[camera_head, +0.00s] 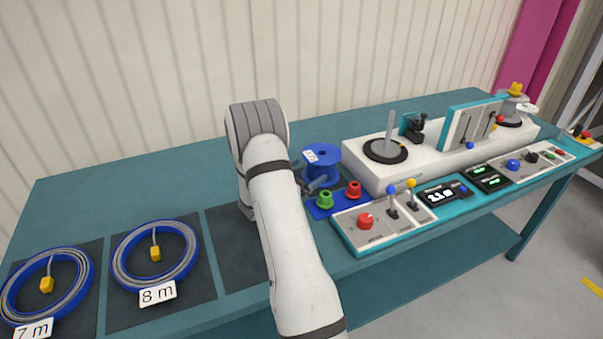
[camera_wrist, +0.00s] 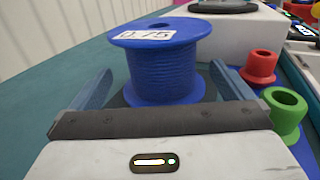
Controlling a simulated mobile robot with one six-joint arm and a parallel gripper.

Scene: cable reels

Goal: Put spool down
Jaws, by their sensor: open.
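The blue spool (camera_head: 322,159) stands upright on the teal bench behind my arm, left of the white machine. In the wrist view the spool (camera_wrist: 160,65) is close ahead, with a white label reading 0.75 on its top flange. My gripper (camera_wrist: 165,92) is open, with one finger on each side of the spool's lower part. The gripper (camera_head: 318,184) is partly hidden by my arm in the head view. The spool's lower flange is partly hidden behind the gripper body. I cannot tell whether the fingers touch it.
A green spool (camera_head: 325,200) and a red spool (camera_head: 353,190) stand close by, to the right. The white winding machine (camera_head: 432,150) and the control panel (camera_head: 385,215) are farther right. Cable coils (camera_head: 155,262) lie on dark mats at left. The back left bench is clear.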

